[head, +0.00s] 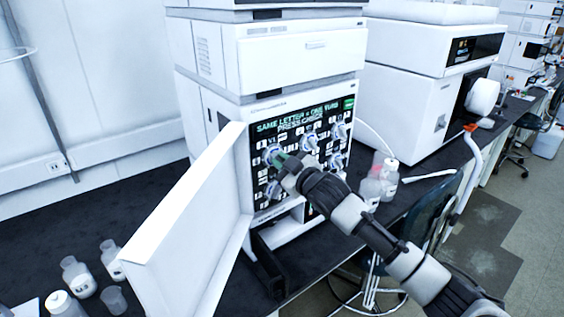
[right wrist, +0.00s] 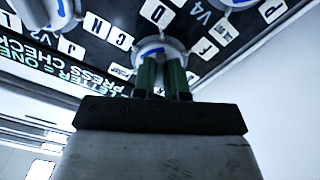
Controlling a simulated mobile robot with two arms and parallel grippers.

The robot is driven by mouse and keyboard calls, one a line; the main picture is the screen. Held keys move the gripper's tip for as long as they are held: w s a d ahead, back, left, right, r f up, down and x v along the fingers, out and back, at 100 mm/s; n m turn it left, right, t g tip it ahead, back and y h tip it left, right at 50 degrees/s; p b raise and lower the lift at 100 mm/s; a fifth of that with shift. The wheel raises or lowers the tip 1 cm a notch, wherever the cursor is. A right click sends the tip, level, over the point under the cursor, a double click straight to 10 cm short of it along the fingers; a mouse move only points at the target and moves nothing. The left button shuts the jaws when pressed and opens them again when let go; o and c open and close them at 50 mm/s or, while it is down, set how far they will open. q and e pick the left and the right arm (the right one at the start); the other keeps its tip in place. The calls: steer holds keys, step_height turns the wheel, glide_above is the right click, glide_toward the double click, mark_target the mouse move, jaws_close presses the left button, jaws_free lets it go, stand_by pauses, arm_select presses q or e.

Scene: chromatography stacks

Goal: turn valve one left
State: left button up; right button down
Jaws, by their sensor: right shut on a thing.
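The valve panel (head: 322,130) is a black face with several white-and-blue knobs, letter labels and a green-text header, on the front of a white instrument. My right gripper (head: 281,159) reaches the upper-left knob (head: 271,153), which appears to be valve one; its own number is hard to read. In the right wrist view, the green fingers of the gripper (right wrist: 164,74) are shut on this knob (right wrist: 150,47), whose far rim shows above them. Labels V2 and V4 show beside neighbouring knobs. The fingers hide much of the held knob. My left gripper is out of view.
An open white door (head: 190,220) stands left of the panel. Neighbouring knobs sit close to the gripper. Bottles (head: 375,180) stand right of the instrument, and more vials (head: 78,277) stand on the dark bench at the lower left.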

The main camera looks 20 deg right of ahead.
stand_by(0.5)
steer(key=c, duration=1.2)
jaws_free()
steer(key=shift+o, duration=0.2)
steer(key=shift+s, duration=0.1)
steer(key=b+v, duration=0.2)
steer(key=v, duration=0.8)
steer(key=shift+s+d+b, duration=0.2)
steer(key=shift+s+b, duration=0.05)
steer(key=shift+b, duration=0.1)
